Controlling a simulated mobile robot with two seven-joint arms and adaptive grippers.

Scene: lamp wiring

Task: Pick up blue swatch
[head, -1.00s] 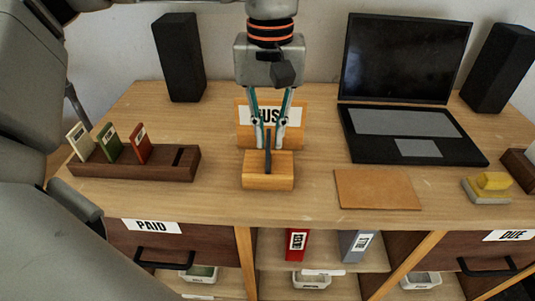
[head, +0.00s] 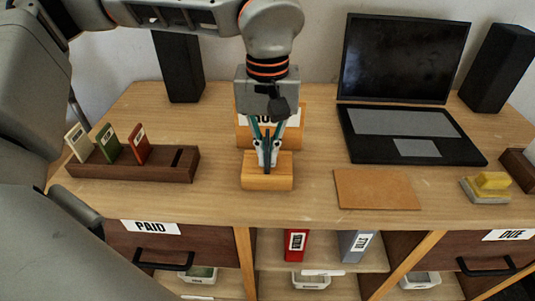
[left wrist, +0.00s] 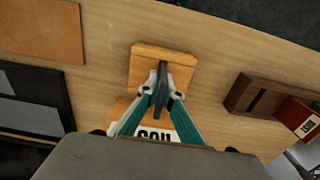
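The blue swatch (head: 267,159), dark and thin, stands upright and edge-on in a slot of a light wooden block (head: 267,183) at the middle of the desk. It also shows in the left wrist view (left wrist: 162,79) between the fingertips. My left gripper (head: 267,153) points down over the block, its fingers drawn in to a narrow V. Its fingertips (left wrist: 162,92) appear to be closed on the swatch's two faces. The swatch is still seated in the block. My right gripper is not in view.
A dark rack (head: 132,170) at left holds cream, green and red swatches, with an empty slot at its right. A sign stand (head: 243,134) is close behind the block. A laptop (head: 412,134), cork mat (head: 376,190) and yellow-topped block (head: 487,187) lie to the right.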

